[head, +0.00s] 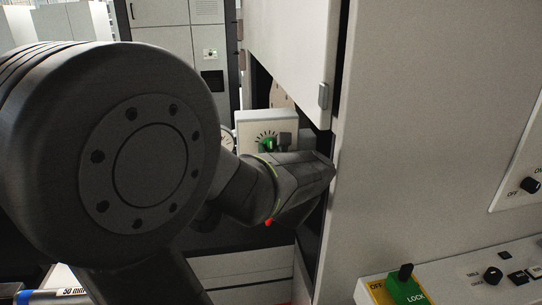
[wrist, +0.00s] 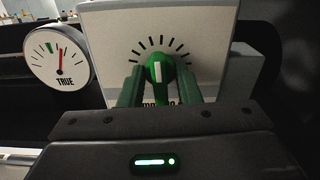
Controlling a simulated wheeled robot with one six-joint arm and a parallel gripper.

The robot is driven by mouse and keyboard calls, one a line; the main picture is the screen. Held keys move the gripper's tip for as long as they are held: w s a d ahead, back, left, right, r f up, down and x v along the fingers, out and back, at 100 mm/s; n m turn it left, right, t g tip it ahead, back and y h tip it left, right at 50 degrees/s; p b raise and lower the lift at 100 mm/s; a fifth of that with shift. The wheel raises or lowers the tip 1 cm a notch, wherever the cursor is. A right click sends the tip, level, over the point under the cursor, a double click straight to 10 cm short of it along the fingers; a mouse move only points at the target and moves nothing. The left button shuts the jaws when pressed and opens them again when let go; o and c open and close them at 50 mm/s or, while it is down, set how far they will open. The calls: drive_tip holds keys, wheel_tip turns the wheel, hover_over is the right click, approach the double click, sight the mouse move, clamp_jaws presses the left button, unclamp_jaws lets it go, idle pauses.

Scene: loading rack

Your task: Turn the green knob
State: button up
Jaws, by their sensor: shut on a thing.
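The green knob (wrist: 157,70) sits on a pale panel (wrist: 205,30) with black tick marks fanned above it. A white pointer line on the knob stands nearly upright in the wrist view. My gripper (wrist: 158,84) is shut on the knob, with one finger on each side. In the head view, the green knob (head: 266,144) shows partly behind my gripper (head: 284,140), and my arm hides the lower part of the panel.
A round gauge (wrist: 58,58) marked TRUE, with a red needle and a green mark, is left of the panel. A cabinet wall (head: 430,120) stands close right of my gripper. A green LOCK switch (head: 408,290) and black knobs are at the lower right.

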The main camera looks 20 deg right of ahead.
drive_tip(key=n+b, duration=0.1)
drive_tip(key=b, duration=0.1)
drive_tip(key=n+b, duration=0.1)
drive_tip(key=n, duration=0.1)
drive_tip(key=n+b, duration=0.1)
drive_tip(key=b, duration=0.1)
drive_tip(key=shift+f+n+b, duration=0.25)
drive_tip(key=shift+n+b, duration=0.05)
drive_tip(key=shift+r+n+b, duration=0.15)
drive_tip(key=shift+n+b, duration=0.65)
drive_tip(key=shift+b, duration=0.05)
drive_tip(key=o, duration=0.6)
drive_tip(key=b+v, duration=0.1)
drive_tip(key=v, duration=1.3)
drive_tip(key=shift+d, duration=0.1)
